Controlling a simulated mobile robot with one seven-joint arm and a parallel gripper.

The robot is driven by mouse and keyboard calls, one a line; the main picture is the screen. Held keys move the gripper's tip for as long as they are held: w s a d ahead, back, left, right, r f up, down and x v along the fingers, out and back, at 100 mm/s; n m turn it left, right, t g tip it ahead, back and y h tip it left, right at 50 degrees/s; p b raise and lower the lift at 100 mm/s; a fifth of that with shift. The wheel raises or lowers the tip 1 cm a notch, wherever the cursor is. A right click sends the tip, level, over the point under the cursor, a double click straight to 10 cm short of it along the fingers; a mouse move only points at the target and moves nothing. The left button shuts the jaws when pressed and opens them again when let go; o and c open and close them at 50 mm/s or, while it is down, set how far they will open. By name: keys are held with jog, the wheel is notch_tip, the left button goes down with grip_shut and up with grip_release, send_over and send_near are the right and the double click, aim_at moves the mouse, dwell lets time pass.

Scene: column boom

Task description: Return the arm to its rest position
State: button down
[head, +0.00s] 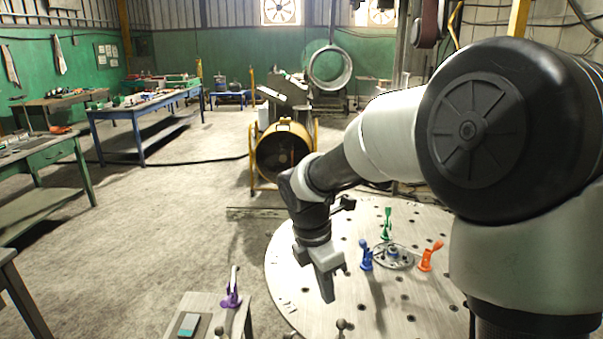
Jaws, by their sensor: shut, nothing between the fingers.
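My arm reaches in from the right side of the head view and bends down at the wrist. My gripper (327,287) points downward, shut and empty, above the left part of a round perforated metal table (420,305). A blue clamp (366,256), a green clamp (387,224) and an orange clamp (430,256) stand around a flanged disc (393,257) on that table, to the right of the gripper. The gripper appears apart from all of them. Part of the round table is hidden behind my arm.
A small bench (185,304) at the lower left holds a purple clamp (231,291) and a teal-topped block (188,325). A yellow drum fan (283,152) stands behind the gripper. Workbenches line the left, including a blue-legged one (140,112).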

jog(key=s+d+r+m+t, duration=0.1)
jog(key=s+d+r+m, duration=0.2)
jog(key=s+m, duration=0.3)
jog(key=s+d+r+m+t+y, duration=0.1)
jog(key=s+d+r+m+t, duration=0.1)
jog(key=s+r+m, duration=0.3)
jog(key=s+d+r+m+t+y, duration=0.1)
jog(key=s+d+r+m, duration=0.3)
jog(key=s+m, duration=0.3)
jog(key=r+m, duration=0.1)
jog(key=m, duration=0.3)
jog(key=shift+s+m+t+p, duration=0.35)
jog(key=shift+s+m+t, duration=0.05)
jog(key=shift+r, duration=0.1)
